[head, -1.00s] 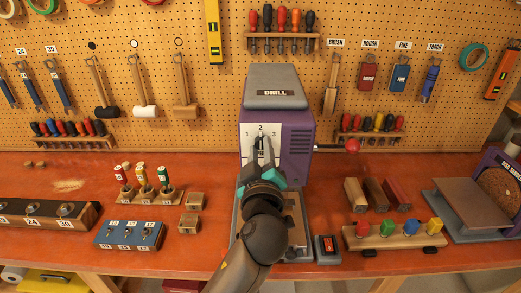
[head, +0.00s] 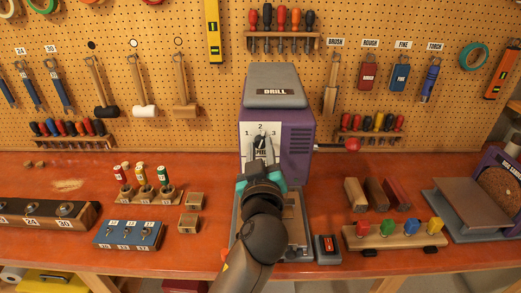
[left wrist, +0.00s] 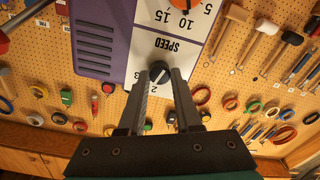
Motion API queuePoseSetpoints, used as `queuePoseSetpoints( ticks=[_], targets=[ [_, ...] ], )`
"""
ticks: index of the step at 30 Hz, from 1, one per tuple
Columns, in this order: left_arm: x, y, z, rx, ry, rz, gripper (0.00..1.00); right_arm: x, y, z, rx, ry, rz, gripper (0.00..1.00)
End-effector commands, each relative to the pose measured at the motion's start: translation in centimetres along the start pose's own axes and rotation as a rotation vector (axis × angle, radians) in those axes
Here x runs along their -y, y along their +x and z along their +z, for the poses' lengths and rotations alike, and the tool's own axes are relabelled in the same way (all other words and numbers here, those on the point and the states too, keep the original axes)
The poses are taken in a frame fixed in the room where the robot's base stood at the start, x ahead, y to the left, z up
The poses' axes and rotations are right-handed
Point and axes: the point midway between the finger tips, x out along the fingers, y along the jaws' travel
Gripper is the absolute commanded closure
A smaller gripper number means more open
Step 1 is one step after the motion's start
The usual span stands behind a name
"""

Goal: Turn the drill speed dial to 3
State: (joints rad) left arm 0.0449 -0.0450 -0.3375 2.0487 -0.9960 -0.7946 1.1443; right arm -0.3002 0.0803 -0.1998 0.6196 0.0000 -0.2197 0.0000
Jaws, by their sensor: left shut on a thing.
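The purple and grey drill (head: 275,92) stands at the back of the bench, with a white dial plate (head: 249,130) marked 1, 2, 3 on its front. My left gripper (head: 259,150) is in front of the plate. The dark speed dial (left wrist: 158,72) lies between its fingertips (left wrist: 160,76) in the left wrist view, and they are shut on it. A pale mark shows on the dial, but I cannot tell which number it points to. The word SPEED appears upside down beside the dial there. My right gripper is not in view.
A red-knobbed lever (head: 352,145) sticks out at the drill's right. A red-and-black box (head: 327,248) and a rack of coloured pieces (head: 395,236) are at the right. Small wooden blocks (head: 190,222) and a blue block (head: 128,235) are at the left.

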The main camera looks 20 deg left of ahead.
Motion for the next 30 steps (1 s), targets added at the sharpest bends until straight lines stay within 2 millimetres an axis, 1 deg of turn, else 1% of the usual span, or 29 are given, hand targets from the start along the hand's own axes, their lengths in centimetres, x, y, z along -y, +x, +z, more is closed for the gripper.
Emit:
queuePoseSetpoints(
  ticks=[9,18,24,30],
  targets=[
    [0.0,0.0,-0.1,-0.007,0.299,0.003,1.00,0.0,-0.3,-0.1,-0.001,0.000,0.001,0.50],
    [-0.1,0.0,-0.2,-0.012,0.540,0.006,1.00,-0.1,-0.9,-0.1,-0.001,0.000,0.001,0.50],
    [-0.1,0.0,-0.1,-0.015,0.648,0.009,1.00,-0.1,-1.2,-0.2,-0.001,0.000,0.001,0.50],
    [-0.1,0.0,-0.1,-0.016,0.706,0.010,1.00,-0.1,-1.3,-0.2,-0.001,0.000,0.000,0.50]
  ],
)
